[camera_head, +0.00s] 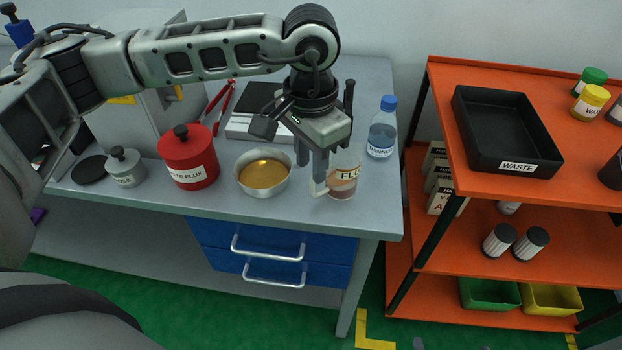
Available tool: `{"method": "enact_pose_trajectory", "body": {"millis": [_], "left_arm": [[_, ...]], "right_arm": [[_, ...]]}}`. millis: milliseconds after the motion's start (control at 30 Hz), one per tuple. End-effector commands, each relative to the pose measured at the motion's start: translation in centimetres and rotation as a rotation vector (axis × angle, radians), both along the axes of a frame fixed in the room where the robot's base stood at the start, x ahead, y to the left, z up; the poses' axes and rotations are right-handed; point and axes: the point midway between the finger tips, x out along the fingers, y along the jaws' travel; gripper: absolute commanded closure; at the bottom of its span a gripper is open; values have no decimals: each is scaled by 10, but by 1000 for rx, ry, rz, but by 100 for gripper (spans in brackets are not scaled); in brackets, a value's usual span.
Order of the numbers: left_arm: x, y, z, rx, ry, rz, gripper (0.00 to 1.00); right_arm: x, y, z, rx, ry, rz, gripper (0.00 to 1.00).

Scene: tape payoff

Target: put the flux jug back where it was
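The flux jug (346,182) is a clear vessel with a "FLUX" label and a pale handle on its left side. It appears to stand upright on the grey bench (225,204), near the front right edge. My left gripper (317,172) points down over the jug's left side, with its fingers at the handle. The gripper and wrist hide the jug's top and part of its rim. Whether the fingers are closed on the handle cannot be told. My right gripper is not in view.
A metal bowl of amber liquid (263,174) stands just left of the jug. A blue-capped thinner bottle (382,128) stands behind right. A red flux pot (188,157) and grey pot (125,167) are farther left. An orange shelf (560,180) with a black waste tray (507,158) stands right.

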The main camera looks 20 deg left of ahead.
Motion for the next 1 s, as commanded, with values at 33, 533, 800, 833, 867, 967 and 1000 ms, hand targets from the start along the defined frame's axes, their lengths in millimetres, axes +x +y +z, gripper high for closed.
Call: {"method": "enact_pose_trajectory", "body": {"millis": [33, 533, 800, 833, 867, 967, 1000], "left_arm": [[1, 0, 11, -1, -6, -1, 69], [0, 0, 64, 1, 2, 0, 69], [0, 0, 64, 0, 1, 0, 69], [0, 0, 64, 0, 1, 0, 69], [0, 0, 64, 0, 1, 0, 69], [0, 0, 64, 0, 1, 0, 69], [0, 0, 64, 0, 1, 0, 69]], "right_arm": [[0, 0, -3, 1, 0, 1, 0], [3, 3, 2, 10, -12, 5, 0], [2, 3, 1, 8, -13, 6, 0], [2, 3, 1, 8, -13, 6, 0], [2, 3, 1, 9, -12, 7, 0], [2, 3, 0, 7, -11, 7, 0], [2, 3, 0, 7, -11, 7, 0]]}}
